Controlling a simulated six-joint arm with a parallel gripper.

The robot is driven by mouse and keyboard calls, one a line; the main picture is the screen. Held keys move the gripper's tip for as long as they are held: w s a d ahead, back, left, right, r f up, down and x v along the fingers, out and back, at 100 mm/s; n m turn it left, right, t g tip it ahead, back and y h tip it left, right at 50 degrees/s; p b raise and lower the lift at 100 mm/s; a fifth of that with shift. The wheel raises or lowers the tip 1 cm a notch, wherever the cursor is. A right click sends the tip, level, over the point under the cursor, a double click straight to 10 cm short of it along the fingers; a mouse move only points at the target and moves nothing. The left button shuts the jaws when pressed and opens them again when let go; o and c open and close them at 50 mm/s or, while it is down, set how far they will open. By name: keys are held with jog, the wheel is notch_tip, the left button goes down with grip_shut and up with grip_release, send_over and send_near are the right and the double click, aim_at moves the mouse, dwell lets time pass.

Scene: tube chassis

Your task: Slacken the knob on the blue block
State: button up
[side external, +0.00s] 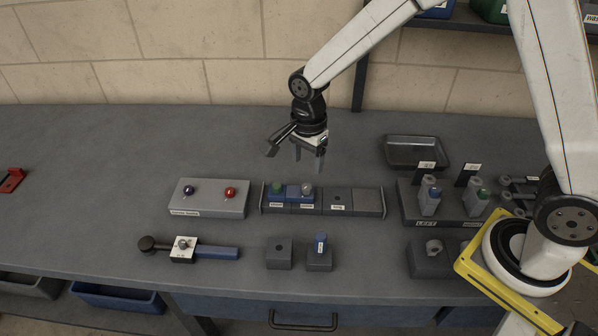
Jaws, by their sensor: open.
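My gripper (308,157) is open and empty, pointing down above the grey rail (369,202) in the middle of the bench. Two small blue blocks sit side by side at the rail's left end, below the gripper. The left blue block (277,201) has a green knob (277,188) on top. The right blue block (293,196) has a grey knob (307,189) on top. The fingers are apart from both knobs. The picture is too small to show how tight either knob is or to read the labels.
A grey box (209,203) with a dark and a red button stands left. A blue-handled tool (218,253) and two dark blocks (279,259) lie in front. A fixture (413,210) and an empty tray (416,144) stand right. The bench's left side is mostly clear.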

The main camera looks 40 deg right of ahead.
aim_at(307, 186)
jog(key=shift+f, duration=3.8)
grip_shut()
